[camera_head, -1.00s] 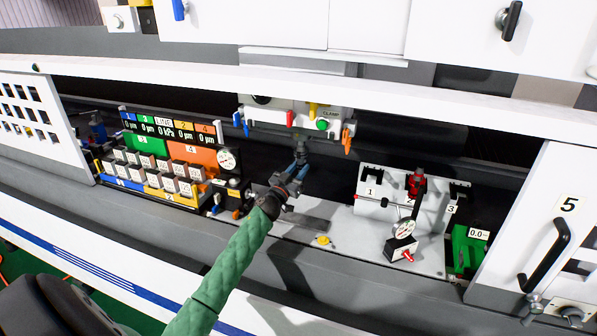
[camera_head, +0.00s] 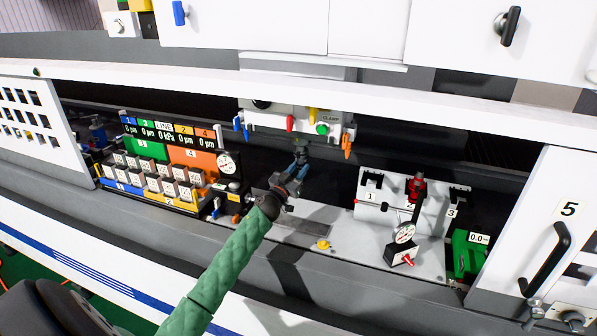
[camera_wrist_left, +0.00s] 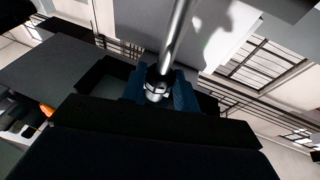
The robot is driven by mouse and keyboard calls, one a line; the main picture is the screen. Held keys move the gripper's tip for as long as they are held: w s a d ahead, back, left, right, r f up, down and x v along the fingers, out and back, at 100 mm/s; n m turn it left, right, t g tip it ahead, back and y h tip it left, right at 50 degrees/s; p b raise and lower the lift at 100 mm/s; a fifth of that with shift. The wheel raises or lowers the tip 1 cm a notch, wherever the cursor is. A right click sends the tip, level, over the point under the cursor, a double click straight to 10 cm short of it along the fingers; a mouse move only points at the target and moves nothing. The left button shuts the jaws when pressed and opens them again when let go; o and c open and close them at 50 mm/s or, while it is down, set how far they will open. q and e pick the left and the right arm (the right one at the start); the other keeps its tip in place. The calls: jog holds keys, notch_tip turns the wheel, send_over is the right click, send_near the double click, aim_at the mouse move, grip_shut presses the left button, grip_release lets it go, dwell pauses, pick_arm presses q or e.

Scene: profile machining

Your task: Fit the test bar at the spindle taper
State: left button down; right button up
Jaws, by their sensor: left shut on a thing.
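My left gripper (camera_head: 300,166) is shut on the test bar, below the white spindle head (camera_head: 268,120) with its coloured buttons and CLAMP label. In the left wrist view, the bar (camera_wrist_left: 176,38) is a shiny metal cylinder running up from between the blue fingers of the gripper (camera_wrist_left: 158,92). In the head view, a dark upright piece (camera_head: 301,145) shows just above the fingers, close under the head. The taper opening is hidden, and I cannot tell whether the bar touches it. My right gripper is not in view.
At left stands a colourful panel (camera_head: 146,147) with readouts and blocks. At right are a numbered rack (camera_head: 375,202), a dial gauge stand (camera_head: 401,252) and a green block (camera_head: 463,251). A yellow knob (camera_head: 323,244) sits on the grey bed. The door marked 5 (camera_head: 557,177) bounds the right.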

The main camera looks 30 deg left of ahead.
aim_at(299, 161)
pick_arm(q)
jog(key=shift+r, duration=1.6)
jog(key=c, duration=1)
grip_release()
jog(key=shift+o, duration=0.2)
jog(key=shift+f, duration=0.15)
